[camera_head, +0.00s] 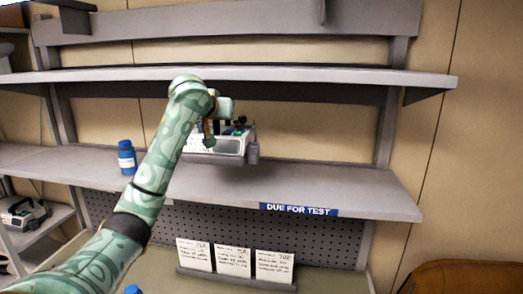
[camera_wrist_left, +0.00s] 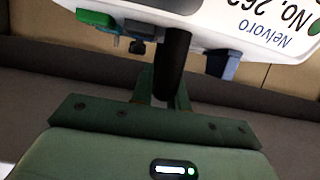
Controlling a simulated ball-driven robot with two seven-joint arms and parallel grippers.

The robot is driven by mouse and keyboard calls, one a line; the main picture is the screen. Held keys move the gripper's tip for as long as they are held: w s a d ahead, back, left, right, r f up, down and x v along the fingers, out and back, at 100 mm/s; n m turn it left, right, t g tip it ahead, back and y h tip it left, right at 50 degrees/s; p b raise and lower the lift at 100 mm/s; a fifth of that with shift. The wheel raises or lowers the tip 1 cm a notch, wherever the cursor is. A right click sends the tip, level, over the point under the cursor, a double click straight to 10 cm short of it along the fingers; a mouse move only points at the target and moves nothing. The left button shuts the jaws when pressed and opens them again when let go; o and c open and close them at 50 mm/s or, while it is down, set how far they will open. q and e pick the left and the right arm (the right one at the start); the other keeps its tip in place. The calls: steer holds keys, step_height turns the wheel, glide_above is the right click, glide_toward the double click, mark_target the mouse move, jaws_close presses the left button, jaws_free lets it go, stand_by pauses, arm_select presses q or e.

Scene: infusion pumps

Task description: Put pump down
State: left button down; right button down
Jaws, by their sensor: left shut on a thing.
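My left arm reaches in from the lower left of the head view. Its gripper (camera_head: 212,128) is shut on the dark handle of a white and grey pump (camera_head: 234,145). The pump is at the middle shelf (camera_head: 330,185), whose front edge bears a blue "DUE FOR TEST" label (camera_head: 298,209). I cannot tell whether its underside touches the shelf. In the left wrist view the gripper fingers (camera_wrist_left: 165,88) close around the black handle (camera_wrist_left: 175,60). The pump's white body (camera_wrist_left: 265,25) shows "Nelvoro" and "No. 263" upside down. My arm hides part of the pump. My right gripper is not visible.
A blue bottle (camera_head: 127,158) stands on the middle shelf left of my arm. An upper shelf (camera_head: 330,75) overhangs behind. Another pump (camera_head: 22,213) sits on a side shelf at left. Several written cards (camera_head: 234,260) stand below. The middle shelf is clear right of the pump.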

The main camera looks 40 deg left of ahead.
mark_target(254, 141)
arm_select(q)
steer(key=w, duration=0.1)
steer(key=w+d+f+p, duration=0.1)
steer(key=w, duration=0.1)
steer(key=w+d+f, duration=0.1)
steer(key=w, duration=0.1)
steer(key=shift+w+d+f, duration=0.1)
steer(key=shift+w+f, duration=0.15)
steer(key=w+f, duration=0.1)
steer(key=w+d+f+p, duration=0.1)
steer(key=f, duration=0.1)
steer(key=shift+w+f, duration=0.15)
steer(key=shift+f, duration=0.05)
steer(key=shift+w+d+f, duration=0.25)
steer(key=shift+w+f, duration=0.25)
steer(key=shift+f, duration=0.25)
steer(key=f, duration=0.1)
steer(key=f+p, duration=0.1)
steer(key=shift+w+d+f, duration=0.1)
steer(key=shift+w+f, duration=0.2)
steer(key=shift+f, duration=0.05)
steer(key=shift+s+f+p, duration=0.15)
steer(key=shift+f+p, duration=0.15)
steer(key=shift+f, duration=0.15)
steer(key=c, duration=1.4)
jaws_free()
steer(key=shift+f, duration=0.2)
steer(key=shift+o, duration=0.2)
steer(key=shift+d+r, duration=0.1)
